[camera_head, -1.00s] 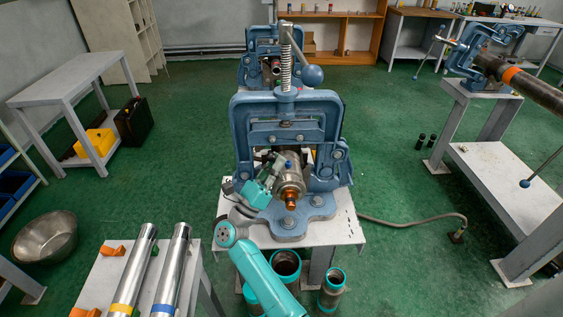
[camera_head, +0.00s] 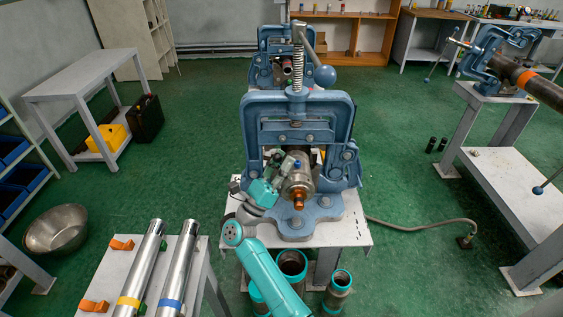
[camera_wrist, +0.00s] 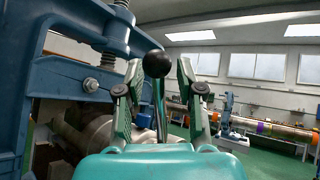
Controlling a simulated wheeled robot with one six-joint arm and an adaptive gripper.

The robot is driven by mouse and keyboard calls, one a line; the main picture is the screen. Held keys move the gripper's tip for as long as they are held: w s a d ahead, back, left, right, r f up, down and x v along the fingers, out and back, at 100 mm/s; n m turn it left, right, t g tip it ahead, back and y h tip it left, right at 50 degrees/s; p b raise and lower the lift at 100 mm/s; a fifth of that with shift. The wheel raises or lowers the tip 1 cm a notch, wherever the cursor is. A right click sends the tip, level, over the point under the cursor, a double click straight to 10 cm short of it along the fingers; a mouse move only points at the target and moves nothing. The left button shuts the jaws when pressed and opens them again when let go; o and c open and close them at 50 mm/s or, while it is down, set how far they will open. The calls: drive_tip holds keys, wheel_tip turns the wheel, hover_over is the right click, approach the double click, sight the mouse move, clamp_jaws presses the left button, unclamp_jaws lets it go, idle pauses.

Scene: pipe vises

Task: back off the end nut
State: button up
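A grey metal cylindrical fitting (camera_head: 299,182) sits in the large blue pipe vise (camera_head: 246,128), and a copper-coloured end piece (camera_head: 299,200), seemingly the end nut, points toward me at its front. My gripper (camera_head: 286,161) is just left of the fitting in the head view, close beside it. In the wrist view the two fingers of my gripper (camera_wrist: 158,75) stand apart with nothing held between them. The fitting's metal body (camera_wrist: 90,138) shows left of the fingers there. The copper end piece cannot be made out in the wrist view.
A black ball handle (camera_wrist: 156,64) shows beyond the fingers. Another vise (camera_head: 284,42) stands behind the large one. A table with steel pipes (camera_head: 180,268) is at front left. Teal-rimmed pipe pieces (camera_head: 341,280) stand below the vise stand. A hose (camera_head: 425,224) runs right.

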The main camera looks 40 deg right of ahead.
drive_tip(key=v, duration=1.2)
idle(0.3)
drive_tip(key=s+a+f+n+t+y, duration=0.2)
drive_tip(key=s+f+n+t+y, duration=0.2)
drive_tip(key=s+n+t+y, duration=0.9)
drive_tip(key=s+a+f+n+t+y, duration=0.1)
drive_tip(key=s+f+n+t+y, duration=0.65)
drive_tip(key=n, duration=1.25)
drive_tip(key=s+a+r+n+g+y, duration=0.2)
drive_tip(key=s+n+g, duration=0.3)
drive_tip(key=s, duration=0.6)
drive_tip(key=s+a+r+n+g+y, duration=0.2)
drive_tip(key=s+r+n+g+y, duration=0.1)
drive_tip(key=s+n, duration=0.7)
drive_tip(key=shift+s+r+n+g+y, duration=0.35)
drive_tip(key=shift+s+g+y, duration=0.1)
drive_tip(key=shift+s+g, duration=0.75)
